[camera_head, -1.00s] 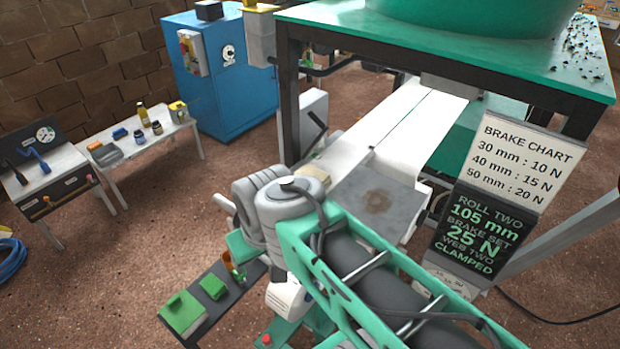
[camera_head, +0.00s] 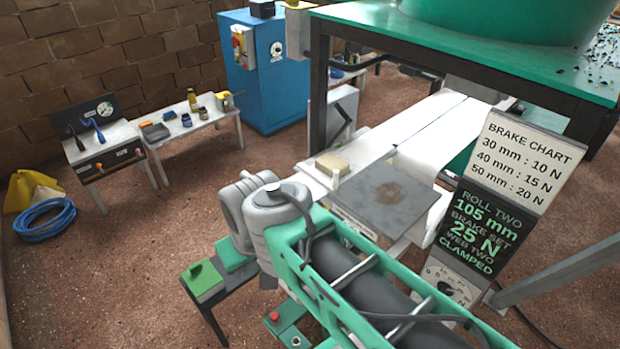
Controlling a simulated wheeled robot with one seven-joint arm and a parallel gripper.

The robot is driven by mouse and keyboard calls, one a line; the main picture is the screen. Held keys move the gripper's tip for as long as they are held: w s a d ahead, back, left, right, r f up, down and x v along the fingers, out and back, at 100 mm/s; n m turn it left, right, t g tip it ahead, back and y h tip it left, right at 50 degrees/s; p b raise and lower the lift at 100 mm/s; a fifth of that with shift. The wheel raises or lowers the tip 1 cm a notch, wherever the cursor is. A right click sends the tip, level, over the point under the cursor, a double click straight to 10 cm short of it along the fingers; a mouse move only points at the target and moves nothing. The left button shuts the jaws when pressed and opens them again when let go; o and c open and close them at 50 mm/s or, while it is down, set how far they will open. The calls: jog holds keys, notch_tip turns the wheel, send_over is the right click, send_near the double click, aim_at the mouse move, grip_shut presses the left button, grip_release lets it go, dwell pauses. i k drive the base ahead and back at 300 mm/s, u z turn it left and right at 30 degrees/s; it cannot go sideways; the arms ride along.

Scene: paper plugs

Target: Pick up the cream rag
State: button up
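A small cream, folded-looking block (camera_head: 332,163), which looks like the cream rag, lies at the far left corner of the grey machine plate (camera_head: 385,187), beside the white web. It is small in the view, so I cannot be sure that it is cloth. My green and grey arm crosses the lower middle of the view, with its grey joint left of the plate and nearer to me than the cream block.
A board with a brake chart (camera_head: 527,160) stands right of the plate. A blue hose (camera_head: 45,220) lies on the floor at far left. Brown floor is open at lower left.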

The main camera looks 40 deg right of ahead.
aim_at(327, 164)
jog(key=u, duration=4.2)
jog(key=i, duration=0.1)
jog(key=z, duration=3.3)
jog(key=i, duration=1.2)
jog(key=z, duration=0.5)
